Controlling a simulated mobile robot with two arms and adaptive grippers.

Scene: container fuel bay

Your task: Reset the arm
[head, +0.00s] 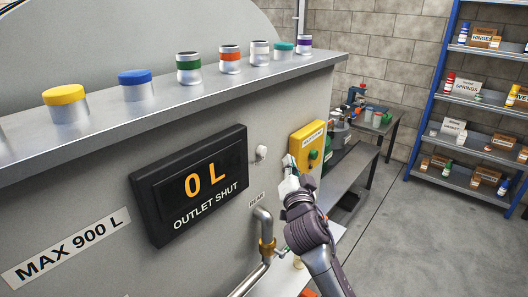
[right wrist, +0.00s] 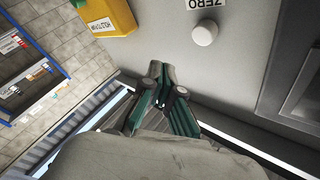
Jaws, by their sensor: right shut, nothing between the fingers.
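My right arm comes up from the bottom in the head view. Its gripper (head: 288,170) is in front of the grey tank wall, just left of the yellow box (head: 309,143) with a green button. In the right wrist view the gripper (right wrist: 161,70) has its fingertips together and nothing between them. The yellow box (right wrist: 106,15) is at the upper left there, and a white round knob (right wrist: 204,33) under a ZERO label is at the upper right. The fingers look apart from both. My left gripper is out of view.
A black display (head: 192,183) reads "0 L OUTLET SHUT". A bent pipe (head: 264,225) sticks out below the knob. Several lidded jars stand on the ledge (head: 150,105) above. A workbench (head: 390,120) and blue-framed shelves (head: 470,120) are at the right. The floor (head: 420,235) before them is clear.

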